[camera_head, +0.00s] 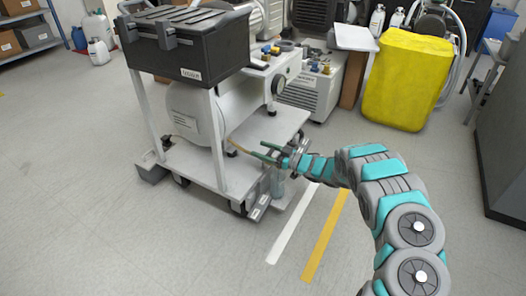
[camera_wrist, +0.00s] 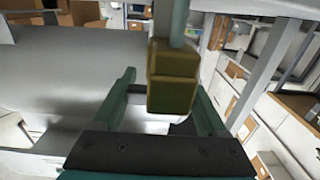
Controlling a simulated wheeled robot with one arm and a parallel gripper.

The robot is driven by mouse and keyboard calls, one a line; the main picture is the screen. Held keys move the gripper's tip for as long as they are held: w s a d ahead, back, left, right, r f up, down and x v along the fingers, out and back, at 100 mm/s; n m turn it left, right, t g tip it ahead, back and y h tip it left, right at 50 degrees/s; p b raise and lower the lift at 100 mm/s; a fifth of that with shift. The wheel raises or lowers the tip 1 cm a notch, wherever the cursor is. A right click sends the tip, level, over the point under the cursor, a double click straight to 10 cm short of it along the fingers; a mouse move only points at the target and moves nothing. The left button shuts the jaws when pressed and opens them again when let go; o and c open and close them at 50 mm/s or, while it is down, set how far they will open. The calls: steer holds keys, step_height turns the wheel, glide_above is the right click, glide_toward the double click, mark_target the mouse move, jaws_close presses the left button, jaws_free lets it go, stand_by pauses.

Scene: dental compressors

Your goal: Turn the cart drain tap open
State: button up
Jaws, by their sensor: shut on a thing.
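The white cart (camera_head: 238,178) stands left of centre in the head view, with a pale tank (camera_head: 185,105) on its deck. My gripper (camera_head: 262,150) reaches in from the right, over the cart's right side beside the tank. In the wrist view, my gripper's teal fingers (camera_wrist: 162,85) stand on either side of a brass-coloured block, the drain tap (camera_wrist: 172,80). The gripper is shut on it. A pale rod or pipe meets the block at the top of that view. In the head view the tap is too small and too covered by the fingers to tell its angle.
A black case (camera_head: 190,45) sits on top of the cart frame, whose upright post (camera_head: 217,140) is left of my gripper. A yellow-covered box (camera_head: 408,80) and a white compressor unit (camera_head: 312,88) stand behind. Floor is clear in front, with white and yellow stripes (camera_head: 325,235).

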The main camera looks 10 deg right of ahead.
mark_target(272, 152)
steer(key=shift+r, duration=0.15)
steer(key=o, duration=1.3)
steer(key=shift+p+v, duration=0.35)
steer(key=shift+v, duration=3.5)
steer(key=shift+w, duration=0.1)
